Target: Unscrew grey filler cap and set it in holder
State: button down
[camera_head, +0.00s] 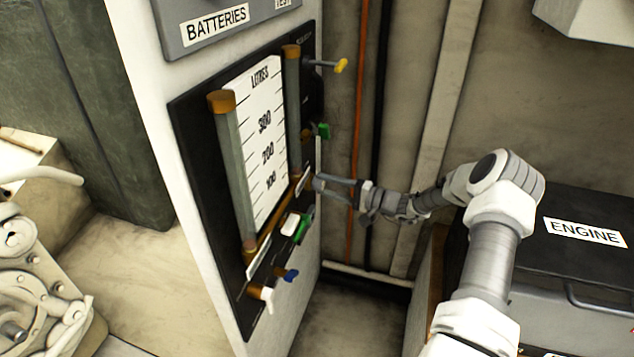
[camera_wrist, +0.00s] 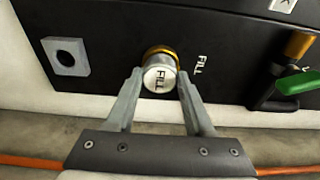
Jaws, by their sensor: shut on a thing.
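The grey filler cap (camera_wrist: 159,80), marked FILL, sits at a brass-coloured neck (camera_wrist: 160,52) on the black panel in the wrist view. My gripper (camera_wrist: 159,85) has one finger on each side of the cap and is shut on it. In the head view my gripper (camera_head: 318,188) reaches the right edge of the panel, and the cap is hidden there. A square grey block with a round hole (camera_wrist: 66,57), which looks like the holder, is fixed on the panel left of the cap. It is empty.
A green-handled valve (camera_wrist: 298,83) sticks out right of the cap in the wrist view. The black gauge panel (camera_head: 205,160) carries upright tubes and more coloured handles. An orange pipe (camera_head: 357,130) runs behind my gripper. A black box marked ENGINE (camera_head: 600,205) stands at the right.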

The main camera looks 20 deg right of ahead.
aim_at(324, 183)
jog(key=shift+s+d, duration=0.3)
jog(key=shift+d, duration=0.2)
dwell(0.3)
jog(key=shift+v, duration=1)
jog(key=shift+w, duration=0.1)
jog(key=shift+d, duration=0.1)
jog(key=p+v, duration=0.5)
jog(key=p, duration=0.3)
notch_tip(324, 183, down, 13)
jog(key=b, duration=0.8)
jog(key=shift+w+d+f, duration=0.15)
jog(key=shift+w+f, duration=0.1)
jog(key=shift+s+a+x, duration=0.15)
jog(key=shift+x, duration=1.35)
jog(key=shift+s+a+x, duration=0.1)
jog(key=shift+s+x, duration=0.05)
jog(key=shift+x, duration=1.3)
